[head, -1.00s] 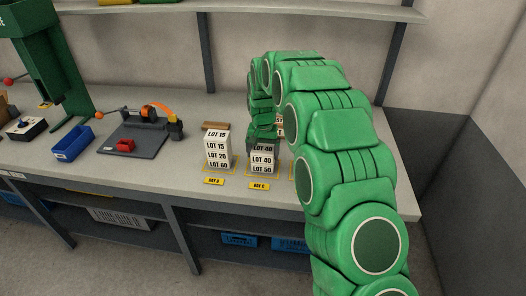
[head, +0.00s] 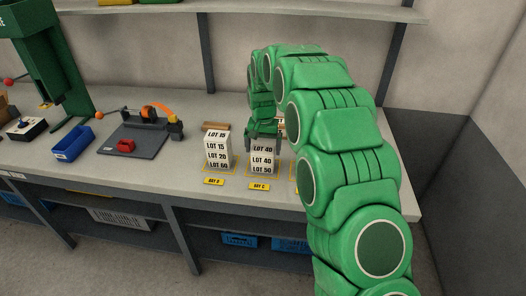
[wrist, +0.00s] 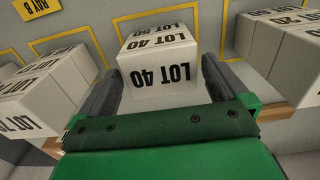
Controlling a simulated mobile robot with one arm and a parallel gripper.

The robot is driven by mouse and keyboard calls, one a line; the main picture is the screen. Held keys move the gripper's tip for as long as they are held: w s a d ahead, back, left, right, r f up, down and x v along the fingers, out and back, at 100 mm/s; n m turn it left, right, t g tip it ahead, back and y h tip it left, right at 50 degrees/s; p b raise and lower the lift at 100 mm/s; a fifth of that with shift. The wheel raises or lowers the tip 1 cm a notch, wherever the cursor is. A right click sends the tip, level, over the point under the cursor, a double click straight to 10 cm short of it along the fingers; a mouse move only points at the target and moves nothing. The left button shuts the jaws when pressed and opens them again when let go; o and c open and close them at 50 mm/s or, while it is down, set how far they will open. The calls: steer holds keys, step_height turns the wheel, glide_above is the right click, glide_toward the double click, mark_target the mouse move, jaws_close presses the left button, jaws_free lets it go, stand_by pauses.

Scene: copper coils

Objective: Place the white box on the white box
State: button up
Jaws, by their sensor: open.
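A stack of white boxes labelled LOT 40, LOT 40 and LOT 50 (head: 262,160) stands upright at the BAY C tag. Its top LOT 40 box (wrist: 160,62) shows large in the wrist view, resting on the stack. My gripper (head: 263,143) is open at the top of this stack. In the wrist view, its dark fingers (wrist: 158,85) are on either side of the top box, apart from each other. Another white stack (head: 217,150), labelled LOT 15, LOT 15, LOT 20 and LOT 60, stands to the left at BAY D.
A third white stack (wrist: 45,90) stands by the BAY B tag in the wrist view; my arm mostly hides it in the head view. A blue bin (head: 72,143) and a grey fixture (head: 140,140) are farther left. A shelf (head: 240,10) runs above.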

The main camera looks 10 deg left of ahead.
mark_target(263, 149)
step_height(263, 149, up, 10)
steer(key=s+d+r, duration=0.5)
steer(key=s+d, duration=0.3)
steer(key=d, duration=0.1)
steer(key=s+d+r+g, duration=0.1)
steer(key=s+d+r, duration=0.1)
steer(key=s+d, duration=0.35)
steer(key=s+d+r, duration=0.2)
steer(key=s+d, duration=0.1)
steer(key=s, duration=0.5)
steer(key=s+d+f, duration=0.1)
steer(key=s+d, duration=0.2)
steer(key=s, duration=0.6)
steer(key=s+d+f, duration=0.1)
steer(key=s+d, duration=0.1)
steer(key=s, duration=0.7)
steer(key=s+d+f, duration=0.1)
steer(key=s+d, duration=0.2)
steer(key=s, duration=0.6)
steer(key=shift+s+d+f+g, duration=0.25)
steer(key=shift+d+f+g, duration=0.05)
steer(key=shift+f+g, duration=0.1)
